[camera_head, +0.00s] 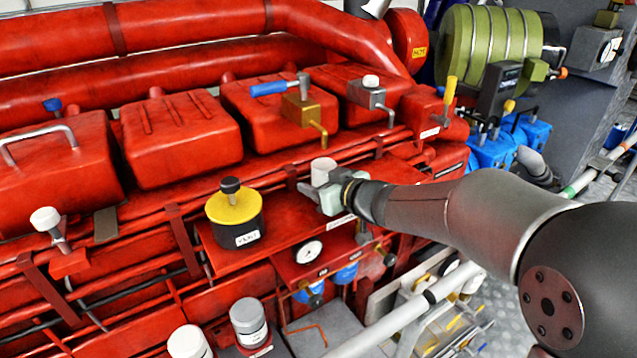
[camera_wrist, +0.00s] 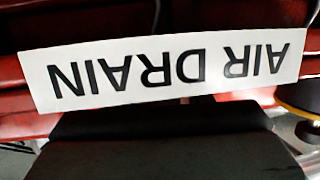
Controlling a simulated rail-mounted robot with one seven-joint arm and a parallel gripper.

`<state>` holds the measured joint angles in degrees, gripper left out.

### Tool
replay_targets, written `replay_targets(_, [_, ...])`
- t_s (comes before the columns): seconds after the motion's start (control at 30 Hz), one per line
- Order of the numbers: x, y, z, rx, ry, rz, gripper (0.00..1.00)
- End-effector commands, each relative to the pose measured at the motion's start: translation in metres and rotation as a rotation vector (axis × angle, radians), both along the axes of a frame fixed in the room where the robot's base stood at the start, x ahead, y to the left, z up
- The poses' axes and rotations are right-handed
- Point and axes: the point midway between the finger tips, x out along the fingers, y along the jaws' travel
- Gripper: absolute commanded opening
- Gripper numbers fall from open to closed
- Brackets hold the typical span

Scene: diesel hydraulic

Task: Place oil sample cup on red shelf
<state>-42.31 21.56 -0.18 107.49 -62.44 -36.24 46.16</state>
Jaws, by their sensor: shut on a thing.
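A small white cup (camera_head: 323,171), apparently the oil sample cup, is at the end of my gripper (camera_head: 322,188) in the head view. My gripper is shut on it, and the cup stands roughly upright over the back part of the red shelf (camera_head: 285,232). I cannot tell whether the cup touches the shelf. In the wrist view, my dark gripper parts (camera_wrist: 165,150) fill the bottom, and the cup cannot be made out there.
A black pot with a yellow top (camera_head: 235,212) stands on the shelf's left part. Red engine covers (camera_head: 180,135) rise behind. A gauge (camera_head: 309,251) sits below the shelf front. Grey-white canisters (camera_head: 248,320) stand lower down. An upside-down "AIR DRAIN" label (camera_wrist: 165,72) crosses the wrist view.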

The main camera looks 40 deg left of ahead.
Motion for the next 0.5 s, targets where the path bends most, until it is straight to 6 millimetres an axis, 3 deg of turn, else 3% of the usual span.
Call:
replay_targets(0.1, [0.0002, -0.0002, -0.0046, 0.0, 0.001, 0.0, 0.23])
replay_targets(0.13, [0.0002, -0.0002, -0.0038, 0.0, 0.001, -0.001, 0.5])
replay_targets(0.2, [0.0001, -0.0001, -0.0034, 0.0, 0.001, 0.0, 0.67])
replay_targets(0.5, [-0.0002, 0.0, -0.001, 0.0, 0.0, 0.0, 0.67])
